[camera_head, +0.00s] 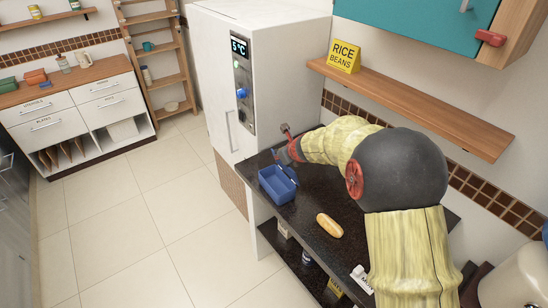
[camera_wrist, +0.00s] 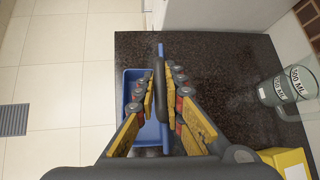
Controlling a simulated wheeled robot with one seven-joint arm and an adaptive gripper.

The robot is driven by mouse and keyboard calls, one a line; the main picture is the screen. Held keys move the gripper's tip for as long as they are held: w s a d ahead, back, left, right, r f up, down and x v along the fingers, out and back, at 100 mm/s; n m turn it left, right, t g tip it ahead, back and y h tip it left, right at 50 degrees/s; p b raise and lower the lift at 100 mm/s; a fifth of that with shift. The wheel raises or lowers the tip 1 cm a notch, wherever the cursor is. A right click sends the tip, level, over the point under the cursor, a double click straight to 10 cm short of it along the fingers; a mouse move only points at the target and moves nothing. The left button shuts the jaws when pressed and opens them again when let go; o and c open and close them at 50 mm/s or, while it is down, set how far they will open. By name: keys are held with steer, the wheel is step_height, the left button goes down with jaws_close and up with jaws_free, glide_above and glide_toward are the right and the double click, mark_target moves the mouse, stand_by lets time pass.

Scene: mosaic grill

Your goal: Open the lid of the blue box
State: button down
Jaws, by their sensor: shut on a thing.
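The blue box (camera_head: 272,191) stands on the dark countertop near its left edge, beside the white fridge. In the wrist view the box (camera_wrist: 130,82) lies left of my fingers, and its blue inside shows. Its lid (camera_wrist: 161,49) appears there as a thin blue strip, seen edge-on and raised along the box's right side. My gripper (camera_wrist: 162,68) is shut on the lid, with the strip between its fingertips. In the head view my gripper (camera_head: 287,154) is at the back right of the box. The fingers hide part of the lid.
A bread loaf (camera_head: 329,225) and a white shaker (camera_head: 362,278) lie nearer on the counter. A measuring cup (camera_wrist: 285,88) and a yellow object (camera_wrist: 286,162) are at right in the wrist view. The fridge (camera_head: 222,75) bounds the counter's far end. A wooden shelf (camera_head: 430,107) runs above.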

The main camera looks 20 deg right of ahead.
steer(key=d+y+p, duration=0.1)
steer(key=d+m+y+p, duration=0.1)
steer(key=d, duration=0.1)
steer(key=shift+w+g+p, duration=0.2)
steer(key=shift+g+p, duration=0.1)
steer(key=shift+w+d+f+p, duration=0.1)
steer(key=shift+w+d+p, duration=0.15)
steer(key=shift+d+p, duration=0.45)
steer(key=shift+d, duration=0.2)
steer(key=c, duration=1.9)
jaws_free()
steer(key=shift+w, duration=0.1)
steer(key=shift+r, duration=0.2)
steer(key=v, duration=1.2)
steer(key=shift+d, duration=0.25)
steer(key=shift+w+f, duration=0.1)
